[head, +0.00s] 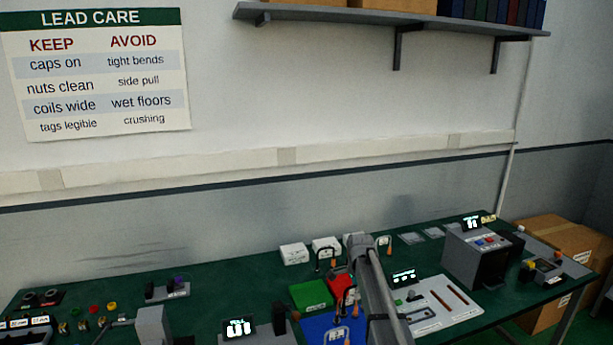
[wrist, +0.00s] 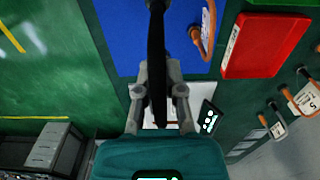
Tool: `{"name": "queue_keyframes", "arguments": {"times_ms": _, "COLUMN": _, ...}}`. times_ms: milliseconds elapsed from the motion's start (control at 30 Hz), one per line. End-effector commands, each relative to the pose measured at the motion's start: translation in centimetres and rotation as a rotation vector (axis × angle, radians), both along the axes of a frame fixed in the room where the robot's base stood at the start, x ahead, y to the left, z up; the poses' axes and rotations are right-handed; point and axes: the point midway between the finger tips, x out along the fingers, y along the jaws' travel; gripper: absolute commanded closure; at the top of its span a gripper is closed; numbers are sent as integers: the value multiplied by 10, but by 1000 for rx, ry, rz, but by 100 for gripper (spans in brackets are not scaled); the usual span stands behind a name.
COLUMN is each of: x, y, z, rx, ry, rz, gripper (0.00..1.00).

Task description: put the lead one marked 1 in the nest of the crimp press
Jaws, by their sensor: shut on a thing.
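In the wrist view my gripper (wrist: 160,92) is shut on a dark, upright-looking cable piece (wrist: 156,45), which runs up out of the picture. A white patch shows behind the fingers, and I cannot read a number on it, so I cannot tell whether this is lead one. In the head view my arm hides the gripper. Other leads with orange ends stand around there, one on the blue mat (head: 318,330). I cannot tell for sure which device is the crimp press; a grey boxy machine (head: 476,262) stands at the right of the bench, and its nest is not made out.
A red tray (wrist: 268,45) and tagged leads (wrist: 304,97) lie right of the gripper in the wrist view. Bare green bench shows at the back left.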

Motion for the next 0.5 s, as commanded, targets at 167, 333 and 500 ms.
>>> {"name": "queue_keyframes", "arguments": {"times_ms": 167, "x": 0, "y": 0, "z": -9, "rx": 0, "ry": 0, "rz": 0, "gripper": 100}}
{"name": "queue_keyframes", "arguments": {"times_ms": 333, "x": 0, "y": 0, "z": -9, "rx": 0, "ry": 0, "rz": 0, "gripper": 100}}
{"name": "queue_keyframes", "arguments": {"times_ms": 500, "x": 0, "y": 0, "z": -8, "rx": 0, "ry": 0, "rz": 0, "gripper": 100}}
